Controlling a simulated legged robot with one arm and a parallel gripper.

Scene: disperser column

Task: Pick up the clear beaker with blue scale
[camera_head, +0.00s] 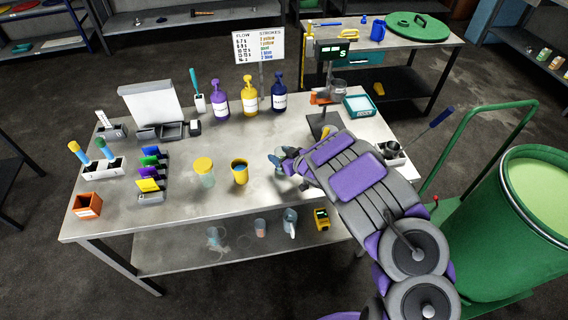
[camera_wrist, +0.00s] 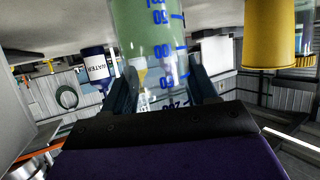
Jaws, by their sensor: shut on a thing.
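The clear beaker with blue scale (camera_wrist: 150,35) fills the upper middle of the wrist view, with blue marks and numbers on its wall. Its upper part looks greenish there; I cannot tell if that is content or something seen through it. My gripper (camera_wrist: 158,82) is shut on the beaker, one finger on each side. In the head view my gripper (camera_head: 284,160) is over the right half of the table (camera_head: 225,205), and the beaker is mostly hidden by it. I cannot tell whether the beaker touches the table.
A yellow cup (camera_head: 240,172) and a yellow-lidded jar (camera_head: 204,173) stand left of my gripper. Purple, yellow and blue pump bottles (camera_head: 249,97) stand behind. A stand with a dark base (camera_head: 322,125) is close behind on the right. A green drum (camera_head: 515,220) is at the right.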

